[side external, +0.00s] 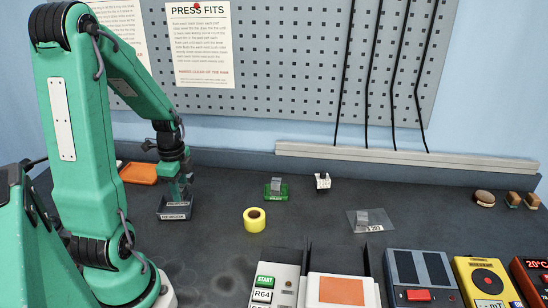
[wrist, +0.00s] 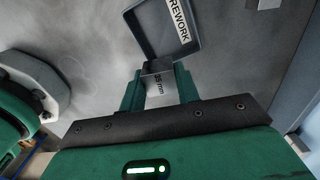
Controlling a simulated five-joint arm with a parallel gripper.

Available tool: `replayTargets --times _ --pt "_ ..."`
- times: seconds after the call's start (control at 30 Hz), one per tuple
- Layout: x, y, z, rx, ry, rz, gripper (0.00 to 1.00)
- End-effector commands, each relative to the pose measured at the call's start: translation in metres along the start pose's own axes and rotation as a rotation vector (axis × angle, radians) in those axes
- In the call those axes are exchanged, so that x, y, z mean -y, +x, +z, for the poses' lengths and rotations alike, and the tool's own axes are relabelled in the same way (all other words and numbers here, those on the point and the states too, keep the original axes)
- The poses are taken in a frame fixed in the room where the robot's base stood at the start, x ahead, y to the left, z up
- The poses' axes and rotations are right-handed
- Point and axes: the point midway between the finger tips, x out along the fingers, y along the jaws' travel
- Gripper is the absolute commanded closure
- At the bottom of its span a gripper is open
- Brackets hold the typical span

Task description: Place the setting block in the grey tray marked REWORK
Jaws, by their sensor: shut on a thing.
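My gripper (wrist: 158,80) is shut on a small grey block with a dark "mm" marking, the setting block (wrist: 157,69). In the wrist view the block overlaps the near wall of the grey tray marked REWORK (wrist: 193,42). The part of the tray floor that shows is bare. In the side view my gripper (side external: 178,188) points down over the same grey tray (side external: 175,215), which stands at the left of the bench. The block is not clear there, and I cannot tell how far it is above the tray floor.
An orange tray (side external: 138,173) lies behind the grey one. To the right are a yellow tape roll (side external: 254,220), a green tray (side external: 276,196) with a grey block, a white piece (side external: 322,182) and a clear bag (side external: 362,227). Devices line the front right.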

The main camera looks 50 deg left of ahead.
Motion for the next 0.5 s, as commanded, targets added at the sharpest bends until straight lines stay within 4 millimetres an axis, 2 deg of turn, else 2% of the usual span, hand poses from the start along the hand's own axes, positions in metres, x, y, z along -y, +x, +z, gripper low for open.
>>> replayTargets --times 0.2,0.5 --pt "0.012 0.017 0.026 0.0 -0.002 0.0 1.0" --pt "0.015 0.022 0.034 0.0 0.001 -0.001 1.0"
